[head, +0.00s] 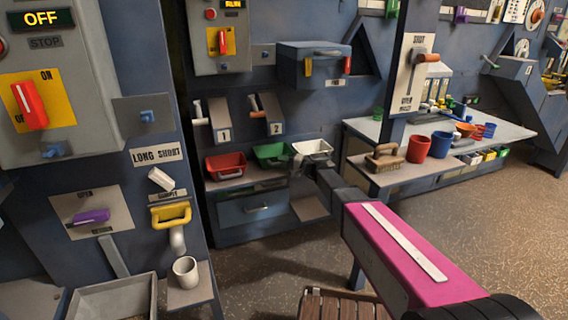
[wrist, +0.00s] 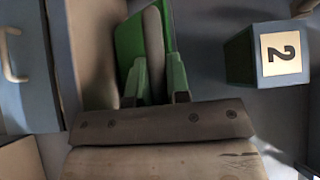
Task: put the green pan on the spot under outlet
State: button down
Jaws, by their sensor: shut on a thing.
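The green pan (head: 273,154) sits on the shelf beneath the box marked 2, to the right of the red pan (head: 228,165). In the wrist view the green pan (wrist: 130,45) is close up, between and beyond the fingertips. My gripper (head: 294,159) reaches in from the right, at the pan's right side. In the wrist view my gripper (wrist: 157,85) is shut on the green pan, with a pale strip between its fingers. Two outlet boxes, marked 1 (head: 225,134) and 2 (head: 276,128), hang above the pans. No marked spot is clearly seen.
A drawer (head: 258,209) is below the shelf. At right, a table (head: 360,127) holds a brush (head: 385,158) and several cups. A wooden stool (head: 340,305) stands in front.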

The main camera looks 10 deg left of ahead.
jog(key=shift+w+f, duration=0.2)
jog(key=shift+f, duration=0.15)
jog(key=c, duration=1.1)
grip_release()
